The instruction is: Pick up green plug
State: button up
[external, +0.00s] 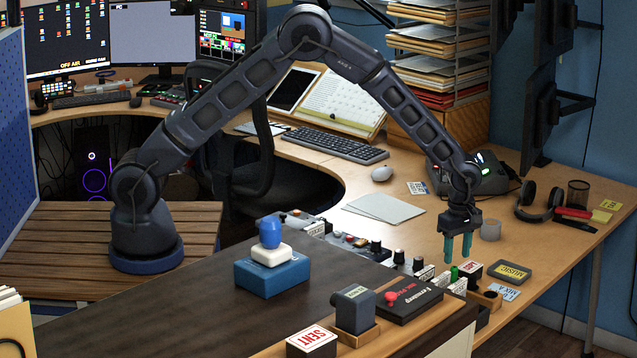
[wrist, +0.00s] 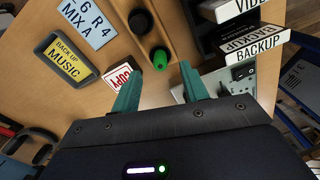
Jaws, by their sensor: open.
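The green plug (external: 454,273) stands upright among the small items near the front right part of the desk in the external view. In the wrist view the green plug (wrist: 160,58) shows a dark top with green around it, just beyond and between the fingertips. My gripper (external: 458,250) is open and empty, pointing down a little above the plug in the external view. In the wrist view my gripper (wrist: 162,66) shows its two green fingers spread apart, not touching the plug.
A dark round item (wrist: 140,20) stands close to the plug in the wrist view. White-labelled backup boxes (wrist: 250,46) lie to the right, and a red-labelled stamp (wrist: 118,75) to the left. A yellow-labelled MUSIC block (external: 510,272) lies right of the plug. Headphones (external: 538,202) rest further back.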

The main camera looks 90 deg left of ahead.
aim_at(455, 267)
jog(key=shift+a+f, duration=0.15)
jog(key=shift+f, duration=1.2)
jog(key=shift+a+f, duration=0.1)
jog(key=shift+f, duration=1.25)
grip_shut()
